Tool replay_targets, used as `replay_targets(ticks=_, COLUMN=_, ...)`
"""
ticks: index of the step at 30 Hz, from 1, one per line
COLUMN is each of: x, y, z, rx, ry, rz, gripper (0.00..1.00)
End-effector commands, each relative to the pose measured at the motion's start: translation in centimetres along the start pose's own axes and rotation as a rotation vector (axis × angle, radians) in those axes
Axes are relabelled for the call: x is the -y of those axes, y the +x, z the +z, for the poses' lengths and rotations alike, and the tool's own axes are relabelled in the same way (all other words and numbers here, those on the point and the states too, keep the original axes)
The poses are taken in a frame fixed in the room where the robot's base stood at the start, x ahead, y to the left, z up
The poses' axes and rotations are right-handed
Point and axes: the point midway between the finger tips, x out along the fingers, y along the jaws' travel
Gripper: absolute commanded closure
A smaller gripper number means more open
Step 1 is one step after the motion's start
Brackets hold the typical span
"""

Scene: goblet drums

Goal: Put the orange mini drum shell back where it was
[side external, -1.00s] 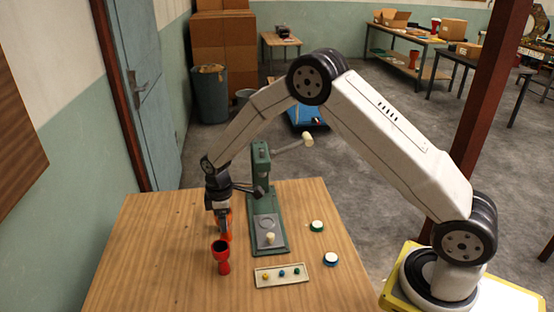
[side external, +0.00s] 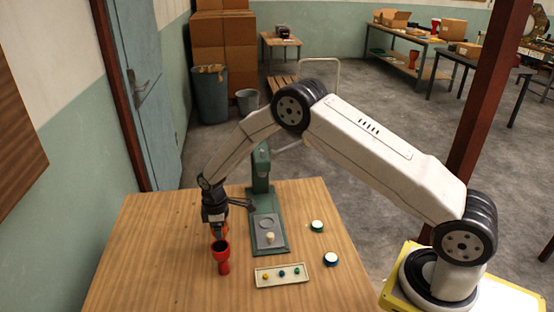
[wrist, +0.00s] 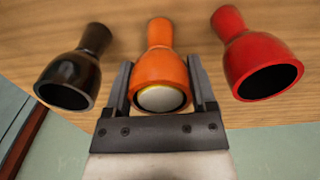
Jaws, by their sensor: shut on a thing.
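The orange mini drum shell (wrist: 159,68) is between my gripper's (wrist: 160,63) two fingers in the wrist view. Its wide end faces the camera and has a pale round head in it; its narrow foot points away. In the side view the orange shell (side external: 218,232) is mostly hidden by my gripper (side external: 216,228), low over the wooden table. A red shell (side external: 221,257) stands upright in front of it; it also shows in the wrist view (wrist: 250,50), right of the orange one. A black shell (wrist: 77,68) is at the left in the wrist view and cannot be made out in the side view.
A green press (side external: 270,238) stands right of my gripper. A pale tray (side external: 269,281) with several small coloured pieces lies in front of it. Two white-topped discs, green-rimmed (side external: 317,226) and blue-rimmed (side external: 331,259), lie to the right. The table's left part is clear.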

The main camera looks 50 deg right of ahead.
Motion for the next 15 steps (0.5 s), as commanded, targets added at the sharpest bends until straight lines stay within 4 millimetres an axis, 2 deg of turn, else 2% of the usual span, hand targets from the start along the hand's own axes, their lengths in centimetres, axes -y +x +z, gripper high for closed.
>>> replay_targets(ticks=14, x=-0.01, y=0.51, z=-0.01, rx=-0.001, ry=0.0, rz=0.001, gripper=0.91)
replay_targets(ticks=15, x=0.0, y=0.54, z=0.0, rx=0.0, ry=0.0, rz=0.0, gripper=0.22)
